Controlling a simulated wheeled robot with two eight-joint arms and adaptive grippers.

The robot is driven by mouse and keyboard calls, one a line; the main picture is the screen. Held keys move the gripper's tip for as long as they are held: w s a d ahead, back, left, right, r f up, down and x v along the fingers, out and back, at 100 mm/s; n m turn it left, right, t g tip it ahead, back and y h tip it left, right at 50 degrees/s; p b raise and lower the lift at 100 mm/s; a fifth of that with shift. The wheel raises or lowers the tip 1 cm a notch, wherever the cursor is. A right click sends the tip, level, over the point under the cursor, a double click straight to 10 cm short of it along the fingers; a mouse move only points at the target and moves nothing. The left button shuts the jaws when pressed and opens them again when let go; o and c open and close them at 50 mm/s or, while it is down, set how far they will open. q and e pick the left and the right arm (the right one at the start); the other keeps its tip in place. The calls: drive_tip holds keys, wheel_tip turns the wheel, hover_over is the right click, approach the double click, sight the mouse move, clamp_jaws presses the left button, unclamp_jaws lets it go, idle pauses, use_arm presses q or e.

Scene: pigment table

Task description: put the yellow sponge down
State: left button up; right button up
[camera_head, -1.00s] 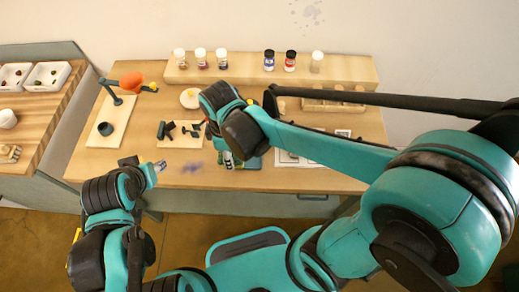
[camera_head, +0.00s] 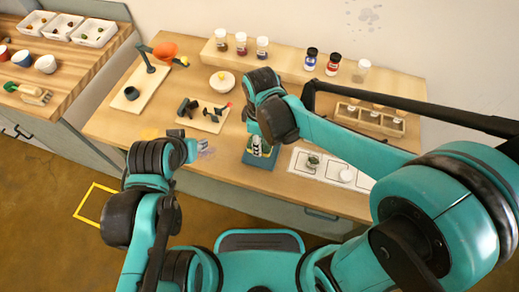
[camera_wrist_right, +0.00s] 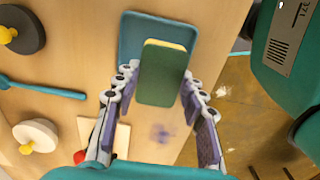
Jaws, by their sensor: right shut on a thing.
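The sponge (camera_wrist_right: 162,75), with a green face and a yellow edge, is between the fingers of my right gripper (camera_wrist_right: 158,95) in the right wrist view. It overlaps the near part of a blue tray (camera_wrist_right: 131,32); I cannot tell whether it touches it. In the head view my right gripper (camera_head: 261,147) points down over the blue tray (camera_head: 258,160), and the sponge is hard to make out there. My left gripper (camera_head: 191,150) is empty-looking near the table's front edge; its finger opening is too small to judge.
A purple smear (camera_head: 207,152) marks the table left of the tray. A board with dark tools (camera_head: 205,113) and a white bowl (camera_head: 222,82) lie behind. Jars stand on a back shelf (camera_head: 290,65).

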drive_tip(key=shift+w+a+f, duration=0.2)
drive_tip(key=shift+f+b, duration=0.95)
drive_tip(key=shift+f, duration=1)
drive_tip(key=shift+f, duration=0.15)
drive_tip(key=o, duration=1.2)
